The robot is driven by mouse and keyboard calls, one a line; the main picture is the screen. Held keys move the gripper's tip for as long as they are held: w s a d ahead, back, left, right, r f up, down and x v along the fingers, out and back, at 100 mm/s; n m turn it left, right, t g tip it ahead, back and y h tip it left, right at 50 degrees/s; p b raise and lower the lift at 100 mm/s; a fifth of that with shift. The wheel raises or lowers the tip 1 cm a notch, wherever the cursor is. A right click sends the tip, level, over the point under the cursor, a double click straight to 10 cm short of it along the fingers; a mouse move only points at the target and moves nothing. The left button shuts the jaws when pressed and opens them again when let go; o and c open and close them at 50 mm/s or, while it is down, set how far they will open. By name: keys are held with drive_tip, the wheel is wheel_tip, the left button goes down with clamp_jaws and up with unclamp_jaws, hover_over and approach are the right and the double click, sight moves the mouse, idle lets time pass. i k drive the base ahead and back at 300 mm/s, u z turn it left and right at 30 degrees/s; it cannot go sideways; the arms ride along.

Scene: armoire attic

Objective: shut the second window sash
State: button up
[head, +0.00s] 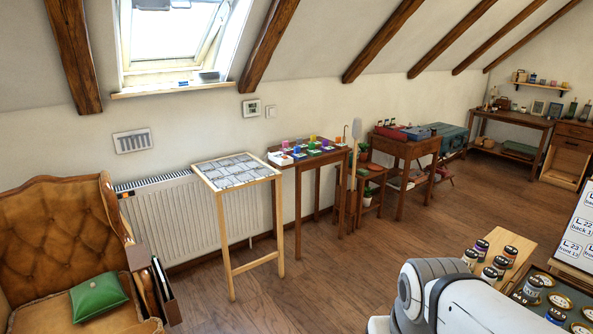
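One roof window (172,66) with a pale frame is set in the sloping wall at the upper left. Its top is cut off by the picture edge. A pale side bar (214,35) runs at a slant along its right side; I cannot tell for certain whether the sash stands open. No other window shows, so I cannot tell whether this is the second one. My gripper is out of view; only a white part of my arm shows at the lower right.
A tufted armchair (60,234) is at the left. Jars stand at the lower right. The middle floor (330,265) is clear.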

sight(125, 10)
drive_tip(key=z, duration=0.15)
drive_tip(key=i, duration=2)
drive_tip(key=u, duration=0.3)
drive_tip(key=i, duration=1.8)
drive_tip(key=u, duration=0.45)
drive_tip(key=i, duration=0.55)
drive_tip(key=u, duration=0.2)
